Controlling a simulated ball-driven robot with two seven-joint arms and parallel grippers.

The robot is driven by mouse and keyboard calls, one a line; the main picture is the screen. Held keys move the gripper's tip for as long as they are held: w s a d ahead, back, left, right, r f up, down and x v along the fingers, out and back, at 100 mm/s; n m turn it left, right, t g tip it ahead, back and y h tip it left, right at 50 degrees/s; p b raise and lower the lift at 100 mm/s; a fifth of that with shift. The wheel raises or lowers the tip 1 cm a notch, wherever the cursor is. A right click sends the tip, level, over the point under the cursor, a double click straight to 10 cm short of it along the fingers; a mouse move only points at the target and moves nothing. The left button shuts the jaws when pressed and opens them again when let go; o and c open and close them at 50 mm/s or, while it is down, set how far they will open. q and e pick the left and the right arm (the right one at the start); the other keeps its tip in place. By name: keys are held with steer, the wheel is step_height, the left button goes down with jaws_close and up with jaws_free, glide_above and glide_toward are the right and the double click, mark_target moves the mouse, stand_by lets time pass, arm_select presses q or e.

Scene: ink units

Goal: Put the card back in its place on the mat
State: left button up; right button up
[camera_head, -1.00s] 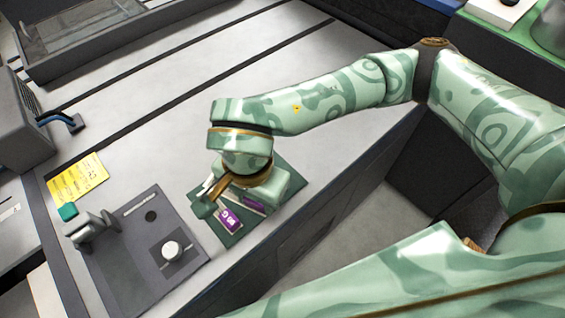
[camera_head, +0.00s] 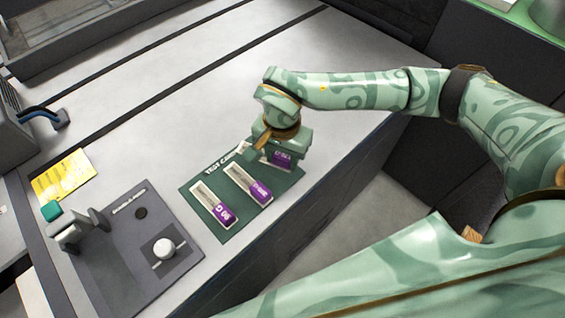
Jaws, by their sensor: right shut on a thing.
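The green mat (camera_head: 233,233) lies near the table's front edge, with lettering along its far edge. Two white-and-purple cards lie on it side by side: one at the left (camera_head: 214,204) and one in the middle (camera_head: 249,184). My right gripper (camera_head: 262,152) is over the mat's right end, shut on a third card (camera_head: 282,159). Only that card's purple end shows; the gripper hides the rest. I cannot tell whether this card touches the mat. My left gripper is not in view.
A grey panel (camera_head: 115,262) with a white knob (camera_head: 164,248) and a small upright device with a teal top (camera_head: 52,211) stands left of the mat. A yellow note (camera_head: 63,175) lies behind it. The table beyond the mat is clear.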

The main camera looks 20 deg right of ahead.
steer(key=f, duration=0.2)
steer(key=f+b, duration=0.1)
steer(key=f, duration=0.1)
steer(key=shift+w+d, duration=0.15)
steer(key=shift+d, duration=0.05)
steer(key=shift+r, duration=0.2)
steer(key=shift+f, duration=0.15)
steer(key=o, duration=1)
steer(key=shift+c, duration=0.2)
step_height(320, 180, up, 12)
steer(key=p, duration=0.3)
steer(key=shift+r, duration=0.2)
